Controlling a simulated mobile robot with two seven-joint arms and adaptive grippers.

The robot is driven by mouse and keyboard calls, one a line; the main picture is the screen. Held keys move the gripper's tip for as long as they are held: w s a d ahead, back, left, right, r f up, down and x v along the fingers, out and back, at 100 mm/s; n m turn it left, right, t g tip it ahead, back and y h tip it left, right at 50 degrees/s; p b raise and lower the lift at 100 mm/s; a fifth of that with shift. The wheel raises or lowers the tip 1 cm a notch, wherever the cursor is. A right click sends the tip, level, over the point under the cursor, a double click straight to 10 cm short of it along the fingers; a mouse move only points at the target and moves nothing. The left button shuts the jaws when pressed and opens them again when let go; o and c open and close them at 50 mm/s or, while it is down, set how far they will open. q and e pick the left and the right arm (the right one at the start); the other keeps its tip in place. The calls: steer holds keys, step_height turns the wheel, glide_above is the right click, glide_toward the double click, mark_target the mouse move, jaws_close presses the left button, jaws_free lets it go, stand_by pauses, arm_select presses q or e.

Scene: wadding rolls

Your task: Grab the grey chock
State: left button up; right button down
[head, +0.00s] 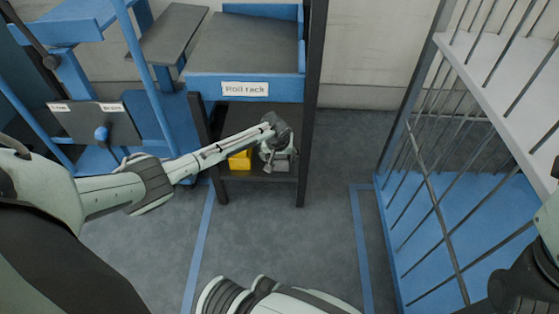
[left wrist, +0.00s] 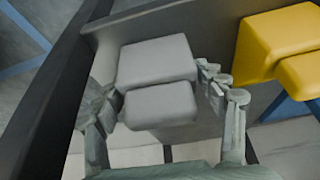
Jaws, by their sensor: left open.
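The grey chock (head: 281,165) is a stepped block on the low shelf of the roll rack, partly hidden behind my left gripper (head: 274,156) in the head view. In the left wrist view the grey chock (left wrist: 157,62) shows its large block and smaller front step. My left gripper (left wrist: 158,95) is open, with one finger on each side of the chock. I cannot tell whether either finger touches it. A yellow chock (head: 239,160) sits to the left of the grey one in the head view; it is at the upper right in the left wrist view (left wrist: 280,45). My right gripper does not show.
The roll rack (head: 245,89) has dark posts beside the low shelf and a blue-edged tray above it. A blue machine (head: 105,130) stands to the left. A barred cage cart (head: 425,190) with a blue floor stands to the right. The floor between is clear.

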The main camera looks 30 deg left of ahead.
arm_select(q)
steer(key=shift+c, duration=0.3)
steer(key=c, duration=1.2)
steer(key=shift+w, duration=0.1)
steer(key=shift+r, duration=0.1)
